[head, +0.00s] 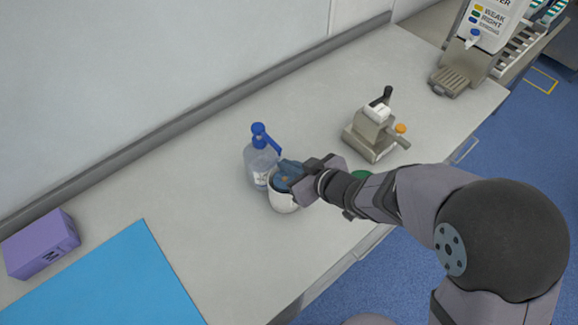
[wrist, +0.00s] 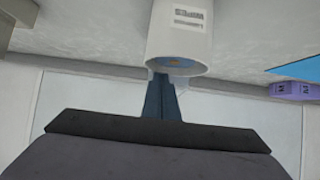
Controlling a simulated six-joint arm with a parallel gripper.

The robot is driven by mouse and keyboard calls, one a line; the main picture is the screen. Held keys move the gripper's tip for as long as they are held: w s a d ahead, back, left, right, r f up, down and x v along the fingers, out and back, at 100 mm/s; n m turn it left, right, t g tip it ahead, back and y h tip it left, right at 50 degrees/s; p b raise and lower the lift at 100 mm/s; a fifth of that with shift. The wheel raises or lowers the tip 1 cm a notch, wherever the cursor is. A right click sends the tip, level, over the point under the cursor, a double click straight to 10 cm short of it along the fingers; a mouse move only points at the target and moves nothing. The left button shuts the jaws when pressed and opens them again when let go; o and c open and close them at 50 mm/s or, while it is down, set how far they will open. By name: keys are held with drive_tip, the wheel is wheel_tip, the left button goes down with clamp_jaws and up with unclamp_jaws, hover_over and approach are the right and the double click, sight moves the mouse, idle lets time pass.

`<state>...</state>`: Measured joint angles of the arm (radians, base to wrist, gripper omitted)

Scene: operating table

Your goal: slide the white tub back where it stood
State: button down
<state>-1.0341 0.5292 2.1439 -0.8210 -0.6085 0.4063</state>
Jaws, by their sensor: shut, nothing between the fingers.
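The white tub (head: 283,202) stands upright on the grey counter, just in front of the clear bottle. In the wrist view the tub (wrist: 181,30) hangs inverted in the picture, with dark print on its side and a blue and orange patch in its round top. My gripper (head: 285,171) is at the top of the tub and partly hides it. Its dark blue fingers (wrist: 162,90) are together with nothing between them, and their tips lie at the tub's rim in the picture. I cannot tell whether they touch the rim or reach inside.
A clear bottle with a blue pump (head: 262,162) stands close behind the tub. A beige device (head: 372,135) is to the right, and a dispenser (head: 485,30) at the far right. A purple box (head: 40,245) and blue mat (head: 115,280) lie left. Counter between mat and tub is clear.

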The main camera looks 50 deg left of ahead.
drive_tip(key=shift+s+d+f, duration=0.1)
drive_tip(key=shift+d+f, duration=0.2)
drive_tip(key=shift+f, duration=0.2)
drive_tip(key=shift+d, duration=0.3)
drive_tip(key=d, duration=1)
drive_tip(key=shift+d+p, duration=0.2)
drive_tip(key=shift+p, duration=0.2)
drive_tip(key=shift+s, duration=0.15)
wheel_tip(320, 180, up, 11)
drive_tip(key=p, duration=0.4)
drive_tip(key=shift+r, duration=0.2)
